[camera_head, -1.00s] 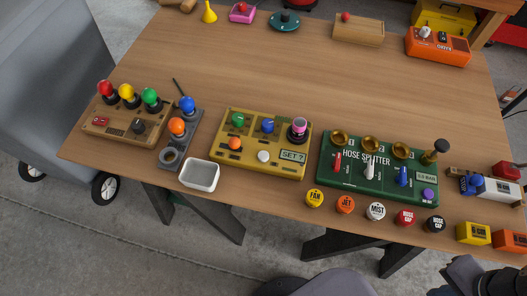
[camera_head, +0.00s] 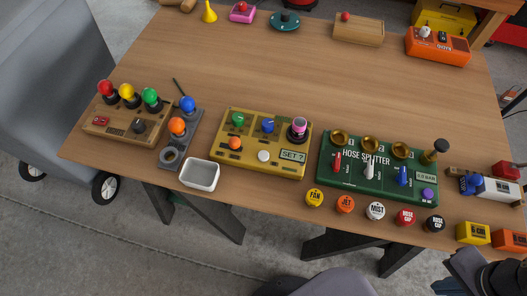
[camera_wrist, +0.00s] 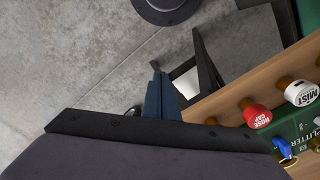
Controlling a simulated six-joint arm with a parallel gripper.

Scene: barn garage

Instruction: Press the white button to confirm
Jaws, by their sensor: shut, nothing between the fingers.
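The white button (camera_head: 264,156) is a round cap on the front of the yellow panel (camera_head: 222,150), left of a small display (camera_head: 292,155) reading "SET ?". Green, blue and orange knobs and a pink-topped knob share this panel. My gripper (camera_wrist: 158,74) shows in the wrist view as two blue fingers closed together, holding nothing, with grey floor beyond them. In the head view, part of it (camera_head: 440,286) shows at the bottom right, beyond the table's front edge and well away from the white button. The button is not in the wrist view.
The green hose splitter (camera_head: 335,181) stands right of the yellow panel. Several labelled caps, including a white MIST cap (camera_head: 376,211), lie along the front edge. A white tray (camera_head: 200,187) and a grey lamp stand (camera_head: 183,150) are left. The table's middle (camera_head: 270,75) is clear.

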